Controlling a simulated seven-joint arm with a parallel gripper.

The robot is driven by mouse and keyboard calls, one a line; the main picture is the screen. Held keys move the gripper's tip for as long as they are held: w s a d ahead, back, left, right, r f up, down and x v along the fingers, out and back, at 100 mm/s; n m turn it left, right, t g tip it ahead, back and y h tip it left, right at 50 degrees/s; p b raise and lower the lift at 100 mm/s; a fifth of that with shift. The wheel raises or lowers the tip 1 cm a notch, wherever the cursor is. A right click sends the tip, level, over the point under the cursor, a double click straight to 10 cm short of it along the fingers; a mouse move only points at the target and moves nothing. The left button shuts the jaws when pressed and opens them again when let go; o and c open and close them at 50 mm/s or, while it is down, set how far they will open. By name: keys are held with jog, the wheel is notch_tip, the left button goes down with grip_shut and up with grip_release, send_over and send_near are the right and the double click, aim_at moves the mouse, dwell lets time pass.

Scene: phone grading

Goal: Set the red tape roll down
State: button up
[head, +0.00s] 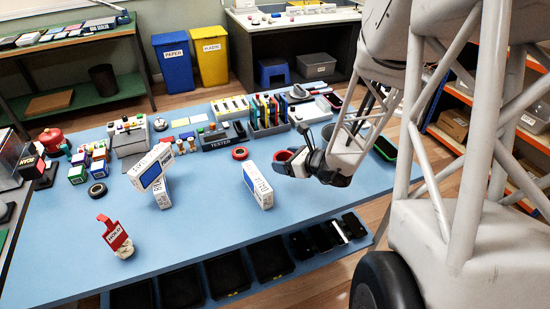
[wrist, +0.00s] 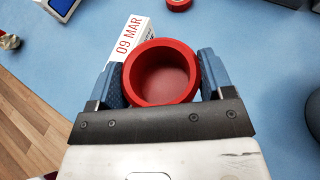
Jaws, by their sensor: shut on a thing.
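My gripper (head: 296,163) is shut on a red round thing (wrist: 161,99), taken to be the red tape roll. In the wrist view its thick red ring sits between the two blue finger pads, its opening facing the camera. In the head view the roll (head: 283,156) shows at the gripper's tip, over the right part of the blue table. Whether its underside touches the table cannot be told.
A white box marked 09 MAR (wrist: 130,38) stands just left of the gripper; it also shows in the head view (head: 259,187). Another red ring (head: 240,153) lies behind it. The tester and racks (head: 268,113) stand farther back. The blue front-middle table (head: 205,235) is clear.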

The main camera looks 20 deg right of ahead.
jog(key=shift+f, duration=2.45)
jog(key=shift+w, duration=0.1)
jog(key=w+d, duration=0.1)
jog(key=w, duration=0.4)
jog(key=w+d+f, duration=0.1)
jog(key=w, duration=0.4)
jog(key=w+d, duration=0.1)
jog(key=w, duration=0.4)
jog(key=shift+w+f, duration=0.2)
jog(key=shift+w, duration=0.05)
jog(key=shift+f, duration=1.8)
jog(key=shift+f, duration=0.1)
jog(key=o, duration=0.9)
jog(key=shift+o, duration=0.2)
